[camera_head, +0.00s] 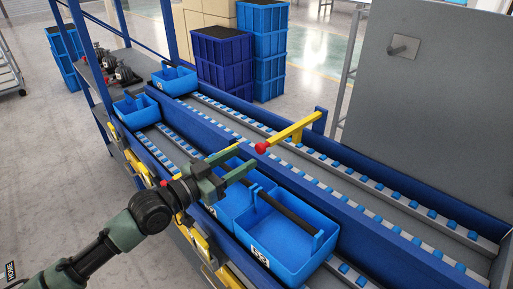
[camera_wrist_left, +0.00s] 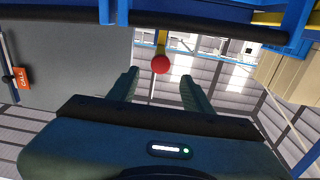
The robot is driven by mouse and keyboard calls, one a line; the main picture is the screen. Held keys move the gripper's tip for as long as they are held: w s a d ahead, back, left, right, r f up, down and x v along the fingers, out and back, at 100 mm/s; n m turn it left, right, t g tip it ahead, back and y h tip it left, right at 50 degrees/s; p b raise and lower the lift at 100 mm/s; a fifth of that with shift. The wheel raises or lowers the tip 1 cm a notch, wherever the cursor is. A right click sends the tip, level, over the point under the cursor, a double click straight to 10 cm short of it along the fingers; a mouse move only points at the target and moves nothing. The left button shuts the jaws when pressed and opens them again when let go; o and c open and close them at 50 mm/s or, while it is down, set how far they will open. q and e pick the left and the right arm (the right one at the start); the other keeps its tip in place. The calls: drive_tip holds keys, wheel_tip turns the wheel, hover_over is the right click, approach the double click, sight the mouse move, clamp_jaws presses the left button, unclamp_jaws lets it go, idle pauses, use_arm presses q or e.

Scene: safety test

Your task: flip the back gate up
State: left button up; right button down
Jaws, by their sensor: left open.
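The back gate (camera_head: 292,131) is a yellow bar on a blue post at the far side of the conveyor. It lies about level across the back lane, with a red ball (camera_head: 261,148) at its near end. My left gripper (camera_head: 243,162) is open and empty, above the blue totes and short of the ball. In the left wrist view the red ball (camera_wrist_left: 160,64) shows between the two spread fingers (camera_wrist_left: 159,78), with part of the yellow bar behind it. I cannot tell whether the ball is touched. My right gripper is not in view.
Blue totes with dark handle bars (camera_head: 290,240) stand in the front lane below my left arm. Another yellow bar with a red end (camera_head: 163,183) is partly hidden by my gripper. A grey panel (camera_head: 430,105) stands behind on the right. The back lane right of the gate is clear.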

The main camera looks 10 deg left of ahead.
sight(258, 148)
use_arm(q)
drive_tip(key=x, duration=0.4)
drive_tip(key=shift+w+r+p, duration=0.1)
drive_tip(key=shift+p, duration=0.3)
drive_tip(key=shift+w+d, duration=0.2)
drive_tip(key=shift+w, duration=0.05)
drive_tip(key=shift+w+d, duration=0.1)
drive_tip(key=shift+w, duration=0.05)
clamp_jaws()
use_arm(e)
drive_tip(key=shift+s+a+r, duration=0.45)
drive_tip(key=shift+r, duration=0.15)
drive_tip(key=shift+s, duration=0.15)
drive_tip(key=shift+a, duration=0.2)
